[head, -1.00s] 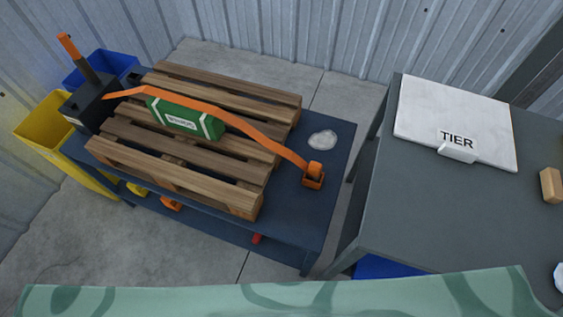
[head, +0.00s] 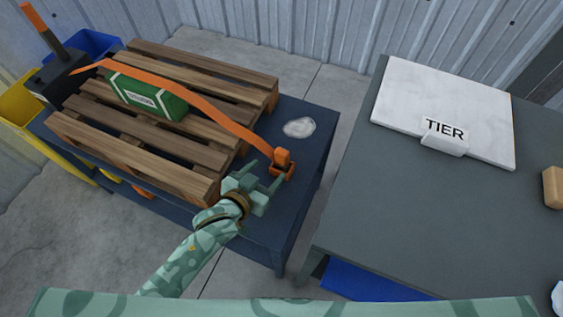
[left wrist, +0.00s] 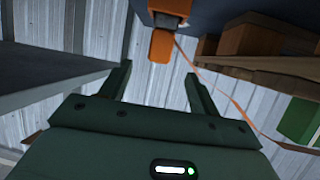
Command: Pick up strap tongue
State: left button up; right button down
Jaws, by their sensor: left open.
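The orange strap (head: 205,103) runs from the black box on the left over a green pack and the wooden pallet. It ends in an orange end piece (head: 283,162) on the blue table, right of the pallet; I take this piece, or part of it, for the strap tongue. My left gripper (head: 266,172) is open and empty, just left of and in front of the end piece. In the left wrist view, an orange block (left wrist: 161,47) shows beyond the space between the open fingers (left wrist: 158,82), apart from them. My right gripper is not in view.
The green pack (head: 146,97) lies on the pallet (head: 165,148). A clear crumpled item (head: 299,127) lies on the blue table (head: 313,160). A grey table (head: 400,220) with a white "TIER" board (head: 450,105) stands to the right, across a gap.

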aim_at(285, 151)
pick_arm(q)
jog(key=b+x, duration=0.2)
jog(key=x, duration=0.4)
jog(key=shift+f, duration=0.25)
jog(key=b+x, duration=0.2)
jog(key=x, duration=0.1)
jog(key=b+x, duration=0.1)
jog(key=x, duration=0.1)
jog(key=shift+w+d+r, duration=0.15)
jog(key=shift+w+r, duration=0.05)
jog(key=shift+r, duration=0.2)
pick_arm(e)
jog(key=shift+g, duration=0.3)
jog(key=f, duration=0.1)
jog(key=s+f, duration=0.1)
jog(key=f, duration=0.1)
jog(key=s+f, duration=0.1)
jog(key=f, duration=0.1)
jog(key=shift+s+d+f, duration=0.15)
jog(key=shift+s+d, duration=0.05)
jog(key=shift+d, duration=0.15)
pick_arm(q)
jog(key=shift+c, duration=0.6)
jog(key=c, duration=1)
